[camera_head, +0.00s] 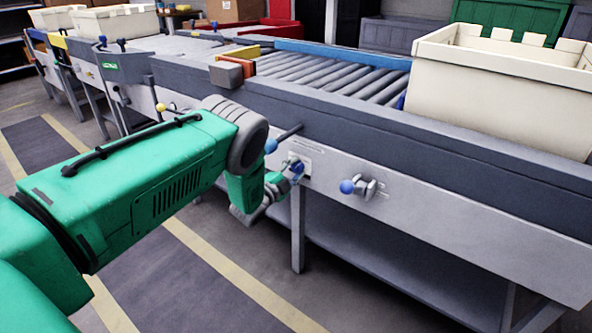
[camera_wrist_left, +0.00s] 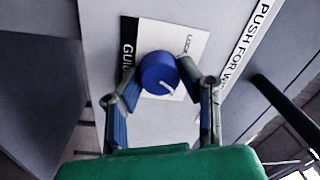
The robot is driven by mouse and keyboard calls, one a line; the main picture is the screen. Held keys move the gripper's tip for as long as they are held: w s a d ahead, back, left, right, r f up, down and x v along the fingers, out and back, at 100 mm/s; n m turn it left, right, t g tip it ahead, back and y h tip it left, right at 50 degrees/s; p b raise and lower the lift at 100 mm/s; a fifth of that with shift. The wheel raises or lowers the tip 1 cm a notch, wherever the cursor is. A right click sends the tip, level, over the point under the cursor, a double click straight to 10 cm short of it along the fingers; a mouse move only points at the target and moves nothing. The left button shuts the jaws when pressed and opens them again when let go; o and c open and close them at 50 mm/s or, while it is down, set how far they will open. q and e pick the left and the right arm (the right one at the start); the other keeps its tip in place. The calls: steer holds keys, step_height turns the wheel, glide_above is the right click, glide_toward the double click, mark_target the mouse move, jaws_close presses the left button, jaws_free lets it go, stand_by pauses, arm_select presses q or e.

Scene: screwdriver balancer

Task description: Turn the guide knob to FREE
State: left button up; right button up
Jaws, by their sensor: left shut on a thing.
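The guide knob (camera_wrist_left: 159,73) is blue and round with a white pointer mark, on a white label plate on the conveyor's grey side panel. In the left wrist view the pointer line runs toward the lower right; the label words are partly covered. My left gripper (camera_wrist_left: 160,82) has one finger on each side of the knob and is shut on it. In the head view the left gripper (camera_head: 289,174) is at the panel, with the knob (camera_head: 297,167) partly hidden by its fingers. My right gripper is not in view.
A lever with a blue ball end (camera_head: 271,146) sticks out just above the knob. Another blue-tipped handle (camera_head: 347,187) is on the panel to the right. A cream crate (camera_head: 500,95) stands on the roller conveyor (camera_head: 330,80). The floor in front is clear.

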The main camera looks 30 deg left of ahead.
arm_select(q)
steer(key=shift+s+f+m, duration=0.2)
steer(key=shift+f+m, duration=0.25)
steer(key=shift+m, duration=0.75)
steer(key=o, duration=1.1)
steer(key=shift+o, duration=0.2)
steer(key=shift+w+a+r, duration=0.1)
steer(key=shift+r, duration=0.1)
steer(key=s+a, duration=0.1)
steer(key=s, duration=1.1)
steer(key=shift+f, duration=0.45)
